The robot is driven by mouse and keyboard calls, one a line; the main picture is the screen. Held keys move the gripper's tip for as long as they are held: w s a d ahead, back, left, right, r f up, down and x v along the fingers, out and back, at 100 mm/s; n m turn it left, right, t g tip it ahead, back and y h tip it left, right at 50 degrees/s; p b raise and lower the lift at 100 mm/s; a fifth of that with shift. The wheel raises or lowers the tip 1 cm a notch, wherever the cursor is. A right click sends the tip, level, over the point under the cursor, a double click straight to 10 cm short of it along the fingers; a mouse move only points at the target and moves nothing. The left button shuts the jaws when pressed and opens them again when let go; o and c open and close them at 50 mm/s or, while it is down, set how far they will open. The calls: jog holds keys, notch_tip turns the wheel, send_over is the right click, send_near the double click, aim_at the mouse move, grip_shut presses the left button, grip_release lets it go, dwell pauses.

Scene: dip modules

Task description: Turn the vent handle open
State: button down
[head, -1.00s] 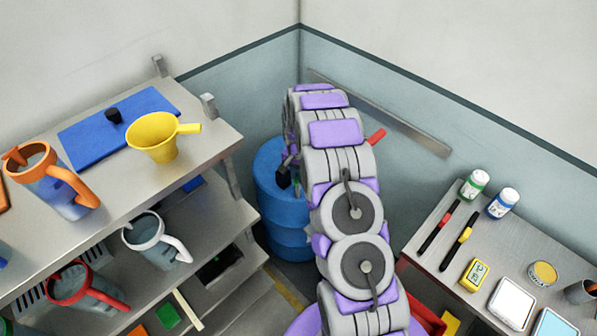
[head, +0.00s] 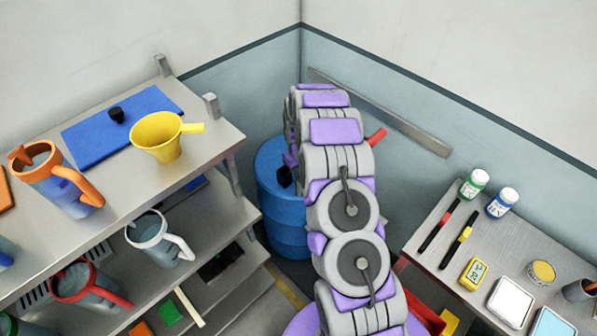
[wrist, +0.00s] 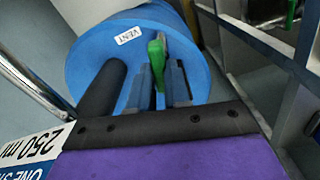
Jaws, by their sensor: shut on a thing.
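The blue drum (head: 283,210) stands in the corner, partly behind my arm. Its round top (wrist: 95,60) fills the upper middle of the wrist view and carries a white VENT label (wrist: 130,35). The green vent handle (wrist: 156,55) stands up from the drum top near the label. My gripper (wrist: 160,82) is shut on the green handle, with a finger on each side of it. The fingers hide the handle's lower part. The handle cannot be made out in the head view. How far it is turned is hard to tell.
A steel table (head: 440,235) with bottles and pens stands right. A red piece (head: 377,135) shows behind my arm. Walls close the corner.

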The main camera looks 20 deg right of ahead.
jog(key=shift+s+n, duration=0.1)
jog(key=shift+n, duration=1)
jog(key=c, duration=1.1)
grip_release()
jog(key=shift+r+p, duration=0.45)
jog(key=shift+r, duration=8.2)
